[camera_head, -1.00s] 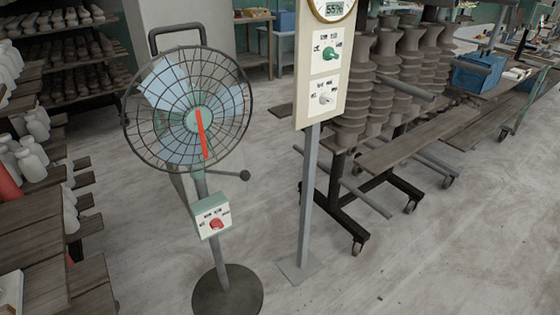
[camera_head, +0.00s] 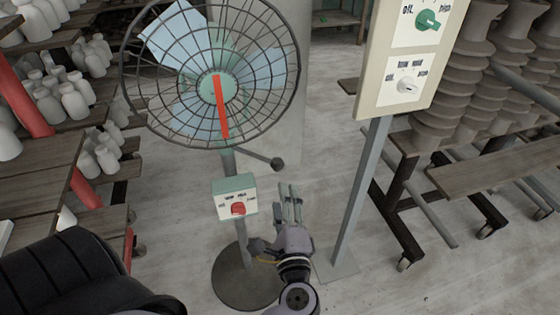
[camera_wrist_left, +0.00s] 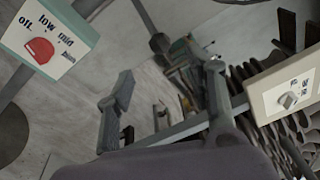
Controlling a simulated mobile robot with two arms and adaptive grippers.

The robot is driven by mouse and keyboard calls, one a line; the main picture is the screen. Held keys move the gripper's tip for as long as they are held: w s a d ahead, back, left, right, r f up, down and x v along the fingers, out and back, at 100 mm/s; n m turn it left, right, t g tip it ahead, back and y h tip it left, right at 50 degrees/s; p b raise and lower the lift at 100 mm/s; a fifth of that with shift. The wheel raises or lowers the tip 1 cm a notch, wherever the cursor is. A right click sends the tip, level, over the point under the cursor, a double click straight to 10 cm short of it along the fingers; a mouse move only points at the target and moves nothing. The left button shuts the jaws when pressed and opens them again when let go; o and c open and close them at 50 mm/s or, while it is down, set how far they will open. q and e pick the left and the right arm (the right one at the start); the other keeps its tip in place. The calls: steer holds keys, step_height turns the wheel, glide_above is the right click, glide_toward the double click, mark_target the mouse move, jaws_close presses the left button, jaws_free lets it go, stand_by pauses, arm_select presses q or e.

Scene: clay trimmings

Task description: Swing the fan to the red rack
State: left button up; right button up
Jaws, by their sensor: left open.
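The fan (camera_head: 211,88) stands on a round base (camera_head: 248,276), its caged head facing me with a red strip on the front. A dark rod with a ball end (camera_head: 277,163) sticks out to the right below the cage. The fan's control box (camera_head: 235,197) has a red knob; the box also shows in the left wrist view (camera_wrist_left: 62,22). The red rack, with red posts (camera_head: 22,105), stands at the left. My left gripper (camera_head: 290,190) is open and empty, right of the control box and below the ball, apart from both. My right gripper is not in view.
A cream control panel (camera_head: 408,60) on a grey post (camera_head: 360,200) stands close on the right. A wheeled cart (camera_head: 500,175) with stacked grey insulators is beyond it. White bottles (camera_head: 62,100) fill the left shelves. Bare floor lies behind the fan pole.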

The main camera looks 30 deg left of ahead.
mark_target(279, 170)
arm_select(q)
steer(key=p+x, duration=0.1)
steer(key=x, duration=1)
steer(key=shift+w+a, duration=0.1)
steer(key=shift+w, duration=0.2)
steer(key=shift+w+a, duration=0.35)
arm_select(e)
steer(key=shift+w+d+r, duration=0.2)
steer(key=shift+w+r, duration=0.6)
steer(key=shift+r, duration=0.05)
arm_select(q)
steer(key=shift+c, duration=0.5)
steer(key=shift+f, duration=0.1)
jaws_close()
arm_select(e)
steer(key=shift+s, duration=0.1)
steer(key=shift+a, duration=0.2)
